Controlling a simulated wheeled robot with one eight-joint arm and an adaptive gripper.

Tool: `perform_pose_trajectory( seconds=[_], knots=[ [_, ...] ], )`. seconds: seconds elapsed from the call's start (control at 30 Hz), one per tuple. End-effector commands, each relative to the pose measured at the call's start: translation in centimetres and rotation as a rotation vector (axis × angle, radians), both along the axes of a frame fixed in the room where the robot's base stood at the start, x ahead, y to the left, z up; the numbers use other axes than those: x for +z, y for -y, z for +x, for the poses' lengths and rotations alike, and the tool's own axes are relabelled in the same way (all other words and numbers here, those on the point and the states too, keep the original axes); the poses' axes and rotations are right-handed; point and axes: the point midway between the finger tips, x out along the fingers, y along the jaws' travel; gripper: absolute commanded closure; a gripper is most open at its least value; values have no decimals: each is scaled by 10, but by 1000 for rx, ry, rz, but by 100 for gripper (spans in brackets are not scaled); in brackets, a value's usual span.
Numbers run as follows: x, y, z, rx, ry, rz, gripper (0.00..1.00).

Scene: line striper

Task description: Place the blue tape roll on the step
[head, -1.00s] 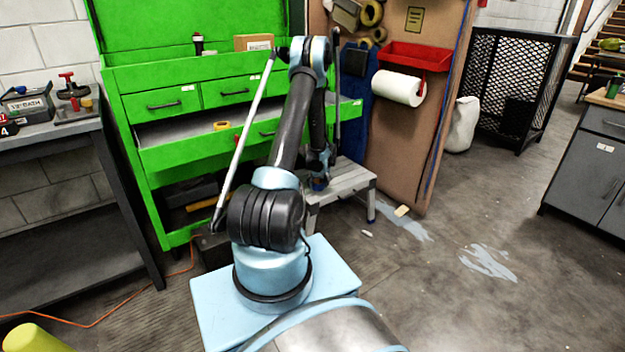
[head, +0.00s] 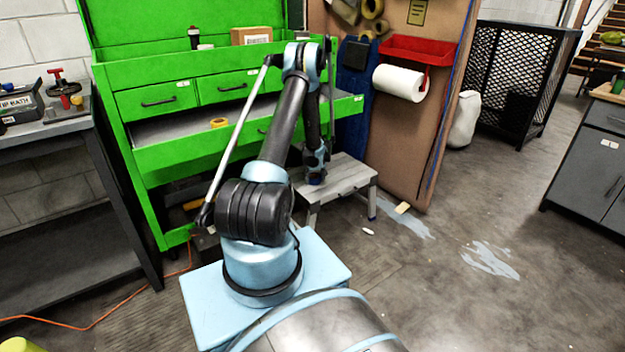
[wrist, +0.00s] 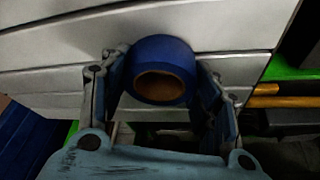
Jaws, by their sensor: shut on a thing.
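The blue tape roll (wrist: 162,55) shows in the wrist view between the two fingers of my gripper (wrist: 160,82), which is shut on it. Its brown core faces the camera. The grey step (wrist: 60,52) fills the background behind the roll; whether the roll touches it I cannot tell. In the head view my gripper (head: 315,172) is low over the step (head: 345,178), near its left part. The roll is small and mostly hidden there by the gripper.
A green tool cabinet (head: 140,75) with an open drawer stands behind and left of the step. A brown panel with a red tray (head: 418,50) and paper towel roll (head: 399,82) stands behind right. The right part of the step's top is clear.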

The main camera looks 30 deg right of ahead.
Motion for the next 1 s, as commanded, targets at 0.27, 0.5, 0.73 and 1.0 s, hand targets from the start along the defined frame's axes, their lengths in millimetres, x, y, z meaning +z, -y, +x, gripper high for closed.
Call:
perform_pose_trajectory(
  seconds=[0.27,0.5,0.73,1.0],
  knots=[
    [-1,0,0,0,0,0,68],
    [-7,1,-1,-1,-1,1,39],
    [-6,2,-1,-2,-1,0,23],
    [-5,2,-1,-2,0,0,23]
  ],
)
